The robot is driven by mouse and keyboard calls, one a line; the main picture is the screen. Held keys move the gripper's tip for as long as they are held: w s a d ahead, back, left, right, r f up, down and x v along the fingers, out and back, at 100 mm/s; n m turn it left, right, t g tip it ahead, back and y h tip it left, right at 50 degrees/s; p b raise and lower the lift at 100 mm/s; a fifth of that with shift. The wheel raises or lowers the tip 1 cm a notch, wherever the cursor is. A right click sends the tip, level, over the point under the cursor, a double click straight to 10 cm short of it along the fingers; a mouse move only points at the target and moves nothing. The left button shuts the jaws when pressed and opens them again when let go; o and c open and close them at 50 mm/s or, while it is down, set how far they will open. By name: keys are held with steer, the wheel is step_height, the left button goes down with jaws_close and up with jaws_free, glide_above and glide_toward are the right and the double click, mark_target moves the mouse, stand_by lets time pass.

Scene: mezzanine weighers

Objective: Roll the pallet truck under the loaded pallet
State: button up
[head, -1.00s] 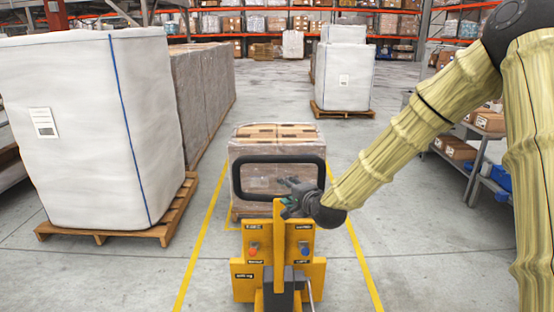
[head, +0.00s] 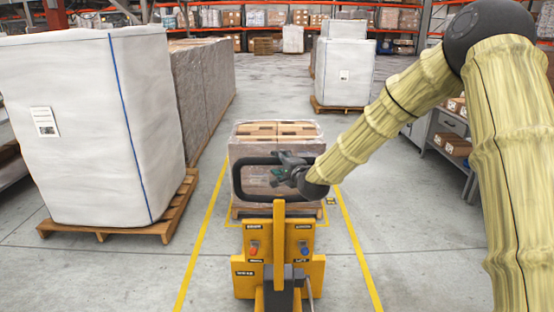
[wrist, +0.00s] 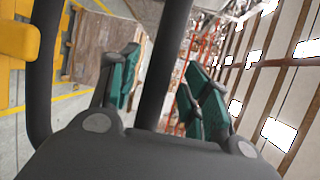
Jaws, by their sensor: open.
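The yellow pallet truck (head: 244,280) stands in front of me between yellow floor lines, with its black loop handle (head: 236,183) upright. The loaded pallet (head: 240,213) stands beyond it, carrying wrapped cartons (head: 277,130); the truck hides much of its front. My gripper (head: 278,170) is at the upper right part of the handle loop. In the wrist view the teal finger pads (wrist: 160,95) are apart, with a dark bar of the handle (wrist: 168,60) running between them. I cannot tell whether the pads touch the bar. The truck's forks are hidden.
A tall white bulk bag (head: 85,130) on a wooden pallet (head: 165,226) stands close on the left, with wrapped stacks behind it. More white bags (head: 345,75) stand farther back. Grey shelving (head: 455,150) with cartons lines the right.

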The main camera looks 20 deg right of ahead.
steer(key=shift+p+x, duration=0.35)
steer(key=shift+x, duration=1)
steer(key=shift+c, duration=0.5)
jaws_close()
